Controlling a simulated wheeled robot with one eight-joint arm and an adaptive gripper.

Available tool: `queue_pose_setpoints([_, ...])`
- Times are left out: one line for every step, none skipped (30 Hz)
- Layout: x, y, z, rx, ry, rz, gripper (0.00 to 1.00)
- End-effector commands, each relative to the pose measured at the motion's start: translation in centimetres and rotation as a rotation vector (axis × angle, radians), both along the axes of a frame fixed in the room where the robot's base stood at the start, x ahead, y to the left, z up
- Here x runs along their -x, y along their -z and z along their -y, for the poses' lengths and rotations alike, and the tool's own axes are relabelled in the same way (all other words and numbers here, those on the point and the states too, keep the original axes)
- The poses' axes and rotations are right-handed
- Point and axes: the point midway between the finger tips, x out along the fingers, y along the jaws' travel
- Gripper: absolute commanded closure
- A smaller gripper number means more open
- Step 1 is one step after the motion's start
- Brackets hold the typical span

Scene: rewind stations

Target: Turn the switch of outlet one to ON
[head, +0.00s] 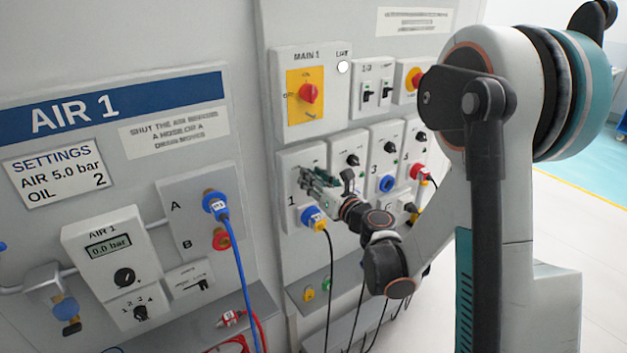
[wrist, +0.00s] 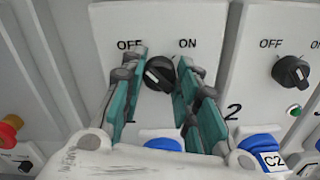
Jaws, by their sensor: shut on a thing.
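The outlet one switch (wrist: 160,73) is a black rotary knob on a pale panel, between the words OFF at its upper left and ON at its upper right. Its pale mark seems to lie on the upper-left side, but the exact angle is hard to tell. My gripper (wrist: 160,76) has its teal fingers on either side of the knob, shut on it. In the head view my gripper (head: 318,180) is at the outlet one panel (head: 290,163), covering the knob. A blue plug (head: 313,216) sits in the socket below it.
The neighbouring outlet switch (wrist: 290,72) is close on the right, with a blue plug marked C2 (wrist: 262,150) below. A red MAIN 1 knob (head: 308,92) on a yellow plate is above. Black cables hang below the outlets. The AIR 1 board (head: 120,105) stands left.

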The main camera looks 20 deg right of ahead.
Motion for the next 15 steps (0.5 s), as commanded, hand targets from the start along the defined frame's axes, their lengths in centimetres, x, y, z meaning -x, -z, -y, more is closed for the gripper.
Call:
queue_pose_setpoints([-0.02, 0.07, 0.01, -0.015, 0.0, -0.005, 0.95])
queue_pose_setpoints([-0.03, 0.08, 0.01, -0.029, 0.0, -0.009, 0.95])
queue_pose_setpoints([-0.04, 0.09, 0.02, -0.049, 0.0, -0.016, 0.95])
queue_pose_setpoints([-0.04, 0.1, 0.02, -0.066, 0.0, -0.021, 0.95])
queue_pose_setpoints([-0.05, 0.11, 0.03, -0.083, 0.0, -0.027, 0.95])
queue_pose_setpoints([-0.04, 0.13, 0.04, -0.11, 0.0, -0.036, 0.95])
queue_pose_setpoints([-0.03, 0.14, 0.04, -0.132, 0.0, -0.043, 0.95])
queue_pose_setpoints([-0.03, 0.15, 0.05, -0.155, 0.0, -0.05, 0.95])
queue_pose_setpoints([-0.02, 0.16, 0.05, -0.188, 0.0, -0.061, 0.95])
queue_pose_setpoints([-0.01, 0.16, 0.05, -0.213, 0.0, -0.069, 0.95])
queue_pose_setpoints([-0.02, 0.17, 0.06, -0.239, 0.0, -0.078, 0.95])
queue_pose_setpoints([-0.03, 0.17, 0.06, -0.275, 0.0, -0.089, 0.95])
queue_pose_setpoints([-0.05, 0.18, 0.08, -0.301, 0.0, -0.098, 0.95])
queue_pose_setpoints([-0.06, 0.18, 0.08, -0.329, 0.0, -0.107, 0.95])
queue_pose_setpoints([-0.06, 0.18, 0.09, -0.366, 0.0, -0.119, 0.95])
